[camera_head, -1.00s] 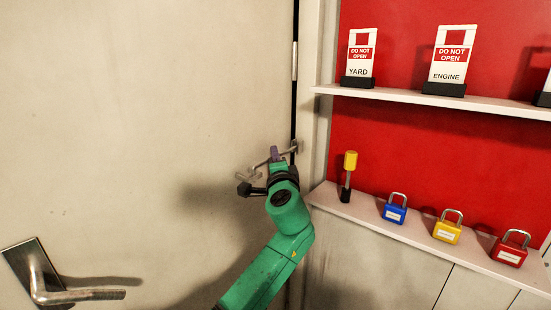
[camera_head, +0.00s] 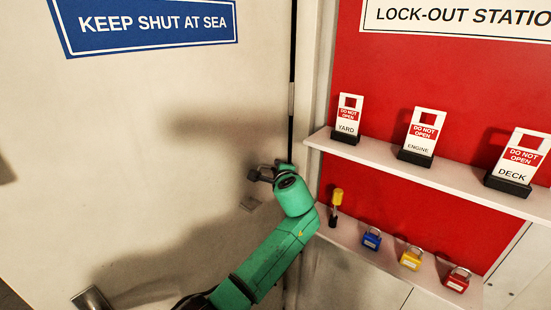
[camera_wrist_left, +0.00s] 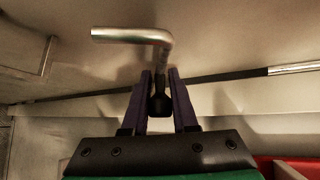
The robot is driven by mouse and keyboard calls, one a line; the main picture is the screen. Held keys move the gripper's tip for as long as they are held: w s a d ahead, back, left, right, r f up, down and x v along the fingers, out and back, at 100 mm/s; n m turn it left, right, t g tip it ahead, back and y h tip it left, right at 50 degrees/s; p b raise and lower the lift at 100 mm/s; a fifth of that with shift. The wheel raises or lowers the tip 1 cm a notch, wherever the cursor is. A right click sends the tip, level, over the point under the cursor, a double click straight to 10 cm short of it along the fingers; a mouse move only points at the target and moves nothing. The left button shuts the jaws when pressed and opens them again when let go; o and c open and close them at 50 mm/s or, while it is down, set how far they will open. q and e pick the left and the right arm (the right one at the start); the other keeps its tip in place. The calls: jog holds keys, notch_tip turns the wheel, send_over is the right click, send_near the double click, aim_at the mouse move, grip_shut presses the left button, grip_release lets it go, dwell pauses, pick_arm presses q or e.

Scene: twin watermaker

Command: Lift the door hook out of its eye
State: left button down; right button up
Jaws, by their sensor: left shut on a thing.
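The door hook (camera_wrist_left: 135,35) is a bent metal rod with a dark knob, seen in the left wrist view. Its bare end points left and touches nothing that I can make out. My left gripper (camera_wrist_left: 160,76) is shut on the hook, with the knob between its purple fingers. In the head view my left gripper (camera_head: 264,174) is by the door's right edge, and the green wrist hides most of the hook. My right gripper is not in view.
Right of the door is a red lock-out board (camera_head: 400,70) with two shelves. The upper shelf (camera_head: 370,157) holds tags; the lower holds a yellow-handled item (camera_head: 337,197) and blue, yellow and red padlocks (camera_head: 458,279), close to my forearm. A door handle (camera_head: 92,298) is lower left.

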pick_arm(q)
jog(key=shift+w+d+r+g+p, duration=0.2)
jog(key=shift+r+g+p, duration=0.15)
jog(key=shift+p, duration=0.25)
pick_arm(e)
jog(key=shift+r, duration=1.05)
pick_arm(q)
jog(key=shift+m, duration=0.3)
jog(key=c, duration=0.7)
grip_release()
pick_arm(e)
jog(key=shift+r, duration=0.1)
